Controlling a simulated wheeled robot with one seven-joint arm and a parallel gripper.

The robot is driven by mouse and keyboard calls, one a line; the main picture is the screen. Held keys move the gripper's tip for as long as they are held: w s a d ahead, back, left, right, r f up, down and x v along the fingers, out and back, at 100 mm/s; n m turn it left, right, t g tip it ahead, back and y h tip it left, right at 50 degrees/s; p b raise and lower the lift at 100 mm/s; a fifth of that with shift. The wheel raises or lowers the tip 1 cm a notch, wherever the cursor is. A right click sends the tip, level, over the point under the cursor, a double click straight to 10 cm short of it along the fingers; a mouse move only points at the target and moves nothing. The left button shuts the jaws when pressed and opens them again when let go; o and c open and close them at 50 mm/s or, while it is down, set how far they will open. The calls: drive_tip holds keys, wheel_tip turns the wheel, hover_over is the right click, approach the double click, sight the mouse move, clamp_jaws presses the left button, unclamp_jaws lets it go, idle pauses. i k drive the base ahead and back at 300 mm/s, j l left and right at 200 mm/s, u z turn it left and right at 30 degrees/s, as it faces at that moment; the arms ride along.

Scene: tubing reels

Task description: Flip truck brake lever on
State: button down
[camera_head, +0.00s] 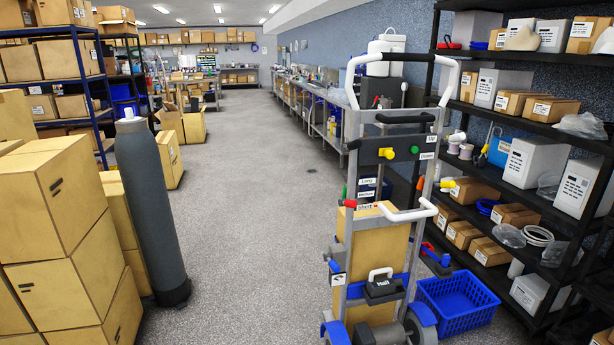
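A grey hand truck (342,225) stands upright at right of centre, with white curved handles and small wheels. Below are small labels and a red-tipped part (350,204); another yellow-tipped part (446,183) sticks out at the right. A black block with a pale handle (381,286) sits low on the truck. Blue guards (336,332) are by the wheels. I cannot tell which part is the brake lever or how it is set. My gripper is not in view.
A tall grey cylinder (148,210) stands at left beside stacked cartons (65,230). A blue basket (455,303) is on the floor right of the truck, before a black loaded shelf (520,125). The grey floor (255,220) between cylinder and truck is clear.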

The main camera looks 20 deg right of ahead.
sight(343, 202)
drive_tip(key=i+u, duration=0.1)
drive_tip(key=i, duration=0.4)
drive_tip(key=i+l+u, duration=0.15)
drive_tip(key=i, duration=0.3)
drive_tip(key=i+l+u, duration=0.1)
drive_tip(key=i, duration=0.4)
drive_tip(key=i+l+u, duration=0.1)
drive_tip(key=i, duration=0.35)
drive_tip(key=i+l+u, duration=0.15)
drive_tip(key=i, duration=0.3)
drive_tip(key=l, duration=0.1)
